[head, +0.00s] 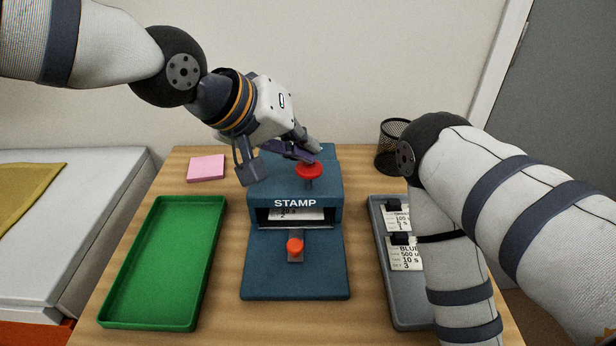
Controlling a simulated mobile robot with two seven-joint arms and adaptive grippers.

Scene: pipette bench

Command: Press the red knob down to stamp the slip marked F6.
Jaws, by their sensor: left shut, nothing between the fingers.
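The blue stamp press (295,270) stands mid-table with "STAMP" on its front. Its red knob (309,170) sits on a short stem on top and appears raised. A white slip (296,214) lies in the slot under the head, partly hidden; some print shows, but I cannot read F6 on it. My left gripper (279,164) is shut and empty, above the back left of the press. Its fingers are just left of the knob; I cannot tell whether they touch it. My right arm comes down at the right; its gripper is out of view.
A green tray (113,310) lies empty on the left. A grey tray (379,270) on the right holds slips with black clips, partly behind my right arm. An orange knob (295,247) sits on the press base. A pink pad (206,168) and mesh bin (390,150) are behind.

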